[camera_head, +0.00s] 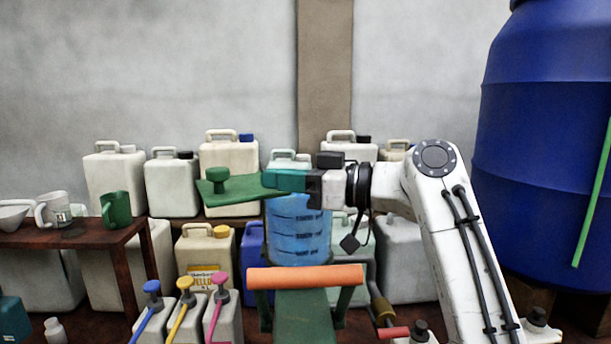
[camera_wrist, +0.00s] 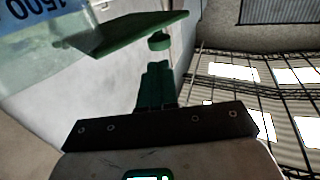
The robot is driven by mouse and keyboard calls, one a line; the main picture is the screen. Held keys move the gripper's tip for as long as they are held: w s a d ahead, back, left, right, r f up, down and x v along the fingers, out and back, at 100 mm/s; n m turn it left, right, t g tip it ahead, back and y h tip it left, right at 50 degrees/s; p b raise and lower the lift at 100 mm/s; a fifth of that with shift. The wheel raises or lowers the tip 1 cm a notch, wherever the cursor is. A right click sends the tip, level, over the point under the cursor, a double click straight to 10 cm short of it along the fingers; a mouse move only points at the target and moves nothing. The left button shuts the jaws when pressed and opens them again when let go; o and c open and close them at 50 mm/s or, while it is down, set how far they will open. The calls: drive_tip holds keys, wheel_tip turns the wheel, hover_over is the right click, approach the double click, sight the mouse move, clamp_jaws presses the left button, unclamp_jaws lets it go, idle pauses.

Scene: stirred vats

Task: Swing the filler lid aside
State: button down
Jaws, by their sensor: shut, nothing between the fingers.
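The translucent blue vat (camera_head: 298,235) with dark level marks stands in the middle of the head view. The green filler lid (camera_head: 240,186) is a flat plate at the vat's top, reaching out to the left past its side, with a round knob (camera_head: 215,181) on its left end. My gripper (camera_head: 284,180) is shut and empty, over the lid's right part in the head view. In the wrist view the lid (camera_wrist: 125,35) and knob (camera_wrist: 159,41) lie just beyond my shut fingers (camera_wrist: 155,85). I cannot tell whether they touch. The filler opening is hidden.
Several pale canisters (camera_head: 172,185) stand behind the vat. A brown table (camera_head: 90,236) with mugs is at left. Pump bottles (camera_head: 187,310) stand in front left. An orange-handled green thing (camera_head: 305,278) is in front of the vat. A large blue barrel (camera_head: 540,130) is at right.

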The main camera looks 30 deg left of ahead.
sight(227, 175)
drive_tip(key=shift+s+a+p, duration=0.2)
drive_tip(key=shift+a, duration=0.85)
drive_tip(key=shift+s+a+p, duration=0.15)
drive_tip(key=shift+a+p, duration=0.1)
drive_tip(key=shift+a, duration=0.8)
drive_tip(key=shift+s+a+p, duration=0.2)
drive_tip(key=shift+a, duration=0.85)
drive_tip(key=shift+s+a, duration=0.1)
drive_tip(key=shift+a, duration=0.05)
